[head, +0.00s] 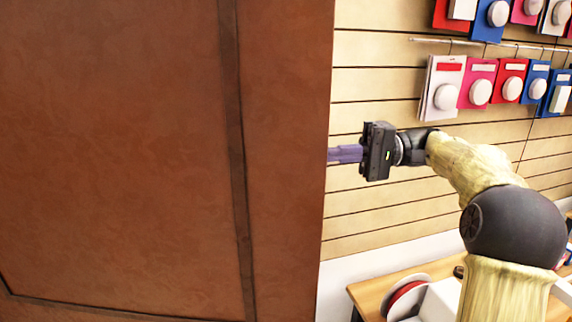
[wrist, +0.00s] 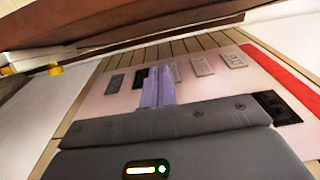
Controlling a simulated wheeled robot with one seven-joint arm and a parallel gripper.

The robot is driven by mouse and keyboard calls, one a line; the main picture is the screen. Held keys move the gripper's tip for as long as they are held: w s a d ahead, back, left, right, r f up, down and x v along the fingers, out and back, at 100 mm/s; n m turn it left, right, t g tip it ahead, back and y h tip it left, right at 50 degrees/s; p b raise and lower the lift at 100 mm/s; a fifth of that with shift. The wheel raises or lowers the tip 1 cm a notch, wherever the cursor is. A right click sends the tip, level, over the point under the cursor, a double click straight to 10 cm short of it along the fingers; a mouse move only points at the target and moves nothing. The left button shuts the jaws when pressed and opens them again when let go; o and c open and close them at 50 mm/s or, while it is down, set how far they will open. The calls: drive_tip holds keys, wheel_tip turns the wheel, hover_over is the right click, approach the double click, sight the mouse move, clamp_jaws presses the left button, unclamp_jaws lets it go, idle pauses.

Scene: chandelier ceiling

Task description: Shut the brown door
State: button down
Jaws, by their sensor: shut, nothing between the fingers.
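The brown door (head: 120,150) fills the left half of the head view, a large panel with a darker strip running down it. Its right edge stands upright in front of the slatted wall. My gripper (head: 342,154) is at that edge, pointing left, with its purple fingers together and empty. The fingertips end right at the door's edge in the head view; I cannot tell whether they touch it. In the wrist view the shut fingers (wrist: 158,87) show in the middle, and a brown surface (wrist: 120,25), likely the door, crosses the top.
A slatted wall (head: 375,105) with hanging packages (head: 480,83) on rails stands behind at the right. A wooden table (head: 375,291) with a white and red round object (head: 405,297) is at the bottom right, below my arm.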

sight(286, 167)
drive_tip(key=shift+s, duration=0.15)
drive_tip(key=shift+s+a+p, duration=0.7)
drive_tip(key=shift+s+a, duration=0.3)
drive_tip(key=shift+a, duration=0.65)
drive_tip(key=shift+s+a+p, duration=0.75)
drive_tip(key=shift+s+a, duration=0.2)
drive_tip(key=shift+a, duration=0.7)
drive_tip(key=shift+s+a+p, duration=0.7)
drive_tip(key=shift+s+a, duration=0.3)
drive_tip(key=shift+a, duration=0.65)
drive_tip(key=shift+w, duration=0.1)
